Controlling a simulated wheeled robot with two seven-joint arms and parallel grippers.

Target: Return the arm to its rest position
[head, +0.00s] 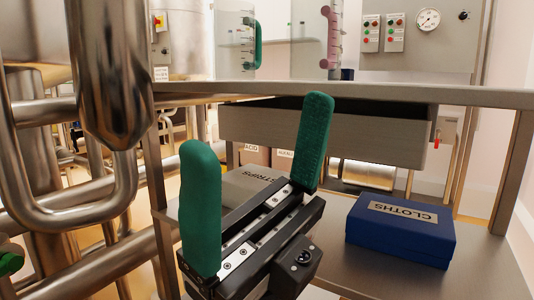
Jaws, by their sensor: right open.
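My right gripper (258,178) fills the lower middle of the head view. Its two green padded fingers stand upright and wide apart, with nothing between them. It is in front of the steel table, below the level of the tabletop. My left gripper does not show clearly; only a small dark and green part sits at the lower left edge.
A steel table (400,92) spans the view, with a drawer (380,140) beneath its top. On the lower shelf (385,270) are a blue CLOTHS box (400,228) and a grey STRIPS box (238,188). Steel pipes (75,215) crowd the left. A clear pitcher (236,45) stands on top.

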